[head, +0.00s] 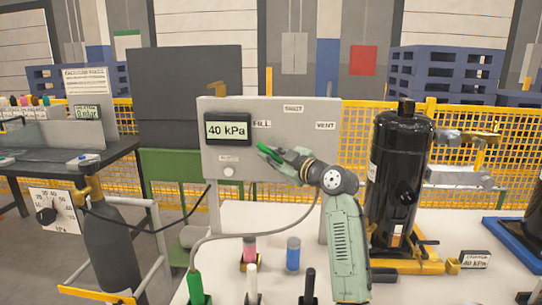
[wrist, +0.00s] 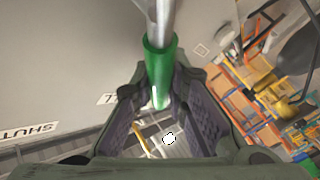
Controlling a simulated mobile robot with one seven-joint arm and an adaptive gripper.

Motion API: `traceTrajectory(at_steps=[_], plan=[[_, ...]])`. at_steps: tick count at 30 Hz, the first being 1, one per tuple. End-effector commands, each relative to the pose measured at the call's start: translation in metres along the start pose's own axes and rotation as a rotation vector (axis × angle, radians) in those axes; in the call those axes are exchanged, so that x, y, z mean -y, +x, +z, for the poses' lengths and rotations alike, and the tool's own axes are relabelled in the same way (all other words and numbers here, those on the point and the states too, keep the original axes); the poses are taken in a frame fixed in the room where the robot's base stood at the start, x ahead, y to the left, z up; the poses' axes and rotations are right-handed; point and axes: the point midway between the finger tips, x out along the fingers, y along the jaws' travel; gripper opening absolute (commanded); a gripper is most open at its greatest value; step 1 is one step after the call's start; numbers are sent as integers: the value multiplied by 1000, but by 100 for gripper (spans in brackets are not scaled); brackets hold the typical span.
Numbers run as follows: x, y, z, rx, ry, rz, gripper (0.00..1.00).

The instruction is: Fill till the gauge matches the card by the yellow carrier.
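The filling panel (head: 218,180) stands upright with a gauge display (head: 228,130) reading 40 kPa. A small card (head: 474,259) beside the yellow carrier (head: 405,262) also reads 40 kPa. My gripper (head: 276,156) is at the green valve handle (head: 268,153), which points left and slightly up, below the FILL label (head: 262,124). In the wrist view the green handle (wrist: 160,70) lies between my fingertips, which appear closed on its sides. The handle's pivot is hidden behind my gripper. A black compressor (head: 396,175) stands upright on the yellow carrier.
A grey cylinder (head: 110,248) with a dial (head: 52,212) stands at left. A hose runs along the white table (head: 225,285) to a green-ended fitting (head: 195,288). Pink and blue capped items (head: 293,255) stand in front of the panel. The VENT label (head: 325,125) is at right.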

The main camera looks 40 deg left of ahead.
Motion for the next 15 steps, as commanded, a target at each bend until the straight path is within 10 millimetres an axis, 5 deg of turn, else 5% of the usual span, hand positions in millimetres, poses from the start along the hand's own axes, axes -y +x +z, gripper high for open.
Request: traceTrajectory(at_steps=[5,15], plan=[[0,0,0,0,0,0,0],[0,0,0,0,1,0,0]])
